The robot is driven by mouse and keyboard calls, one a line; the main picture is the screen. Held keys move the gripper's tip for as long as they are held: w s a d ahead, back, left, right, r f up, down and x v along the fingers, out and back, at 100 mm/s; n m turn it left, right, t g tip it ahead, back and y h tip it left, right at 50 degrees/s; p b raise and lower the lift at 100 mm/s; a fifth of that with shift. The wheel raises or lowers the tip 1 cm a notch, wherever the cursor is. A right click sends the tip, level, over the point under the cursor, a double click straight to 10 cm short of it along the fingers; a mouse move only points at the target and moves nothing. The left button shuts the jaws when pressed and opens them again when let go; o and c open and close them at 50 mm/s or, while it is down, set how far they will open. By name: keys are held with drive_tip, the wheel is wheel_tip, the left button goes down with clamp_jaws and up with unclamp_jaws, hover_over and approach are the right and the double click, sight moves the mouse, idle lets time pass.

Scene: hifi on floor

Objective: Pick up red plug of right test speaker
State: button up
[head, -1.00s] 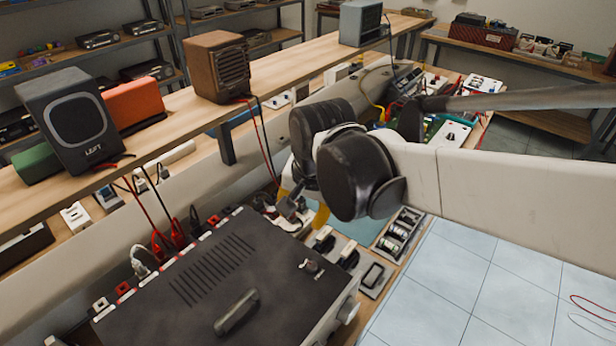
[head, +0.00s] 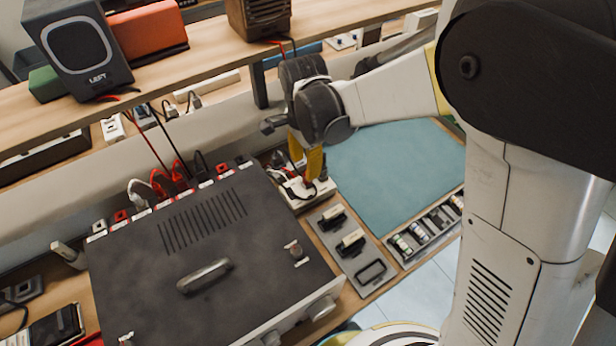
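My gripper (head: 306,168) points down over a small white box with plugs and leads (head: 311,193), right of the amplifier's back corner. Its two yellow fingers look apart, and I make out nothing held between them. A brown speaker (head: 262,14) on the shelf has red and black leads, but their lower ends are hidden near my gripper. I cannot make out a red plug there. Red plugs (head: 171,180) stand at the back edge of the dark amplifier (head: 205,250), to the left of my gripper. A dark speaker marked LEFT (head: 75,45) stands on the shelf.
A grey tray (head: 362,258) and a tray of small parts (head: 425,240) lie at the bench front. A teal mat (head: 395,175) is clear at the right. The raised shelf (head: 195,68) runs behind my gripper.

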drive_tip(key=f, duration=0.1)
drive_tip(key=f+b, duration=0.1)
drive_tip(key=f, duration=0.1)
drive_tip(key=f+b, duration=0.1)
drive_tip(key=f, duration=0.1)
drive_tip(key=shift+d, duration=0.3)
clamp_jaws()
drive_tip(key=shift+r, duration=0.15)
